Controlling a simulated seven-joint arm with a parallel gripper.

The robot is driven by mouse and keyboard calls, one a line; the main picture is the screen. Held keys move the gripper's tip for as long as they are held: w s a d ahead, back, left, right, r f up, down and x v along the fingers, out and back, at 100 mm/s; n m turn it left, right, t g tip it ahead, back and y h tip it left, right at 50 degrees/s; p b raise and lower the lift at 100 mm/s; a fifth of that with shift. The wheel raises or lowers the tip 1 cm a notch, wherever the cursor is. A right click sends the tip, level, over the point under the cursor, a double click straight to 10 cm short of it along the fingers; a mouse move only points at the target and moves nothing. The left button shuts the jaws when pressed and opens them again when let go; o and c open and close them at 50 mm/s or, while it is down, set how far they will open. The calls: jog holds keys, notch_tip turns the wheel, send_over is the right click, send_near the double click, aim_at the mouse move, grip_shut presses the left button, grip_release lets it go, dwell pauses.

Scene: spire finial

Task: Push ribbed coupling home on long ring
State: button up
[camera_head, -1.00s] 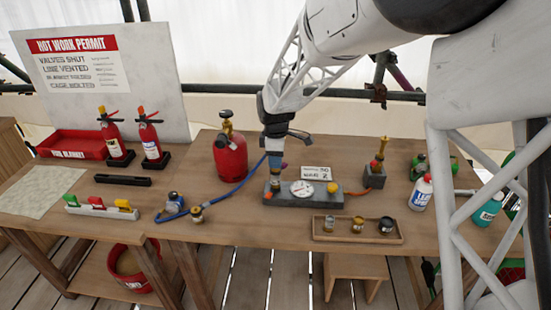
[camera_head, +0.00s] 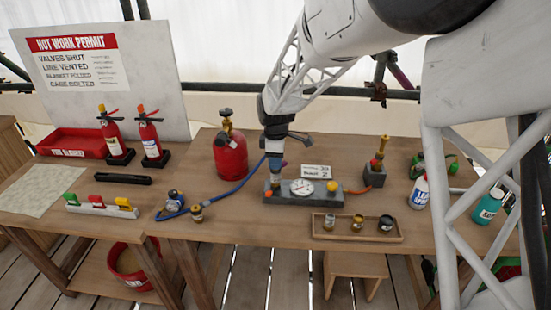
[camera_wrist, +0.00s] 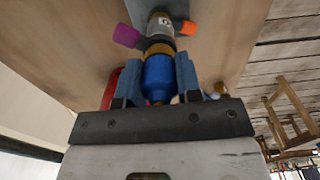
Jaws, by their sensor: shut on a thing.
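My gripper (camera_head: 274,153) points down over the left end of the grey gauge block (camera_head: 325,198). In the wrist view its two blue-grey fingers (camera_wrist: 158,68) are shut on a blue cylindrical coupling (camera_wrist: 158,82) with a brass-coloured band at its far end. The coupling is in line with a short grey post (camera_wrist: 160,22) that bears a small label. The band appears to meet the post; how far it is seated I cannot tell. Ribs and the ring itself are not clear. A purple tab (camera_wrist: 127,36) and an orange knob (camera_wrist: 188,27) flank the post.
A blue hose (camera_head: 235,188) runs from near my gripper leftward to fittings on the bench. A red gas cylinder (camera_head: 231,157) stands close behind left. A round gauge (camera_head: 302,187) sits on the block. A wooden tray (camera_head: 340,234) with small fittings lies in front.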

jog(key=o, duration=1)
jog(key=shift+c, duration=0.2)
jog(key=shift+r, duration=3.85)
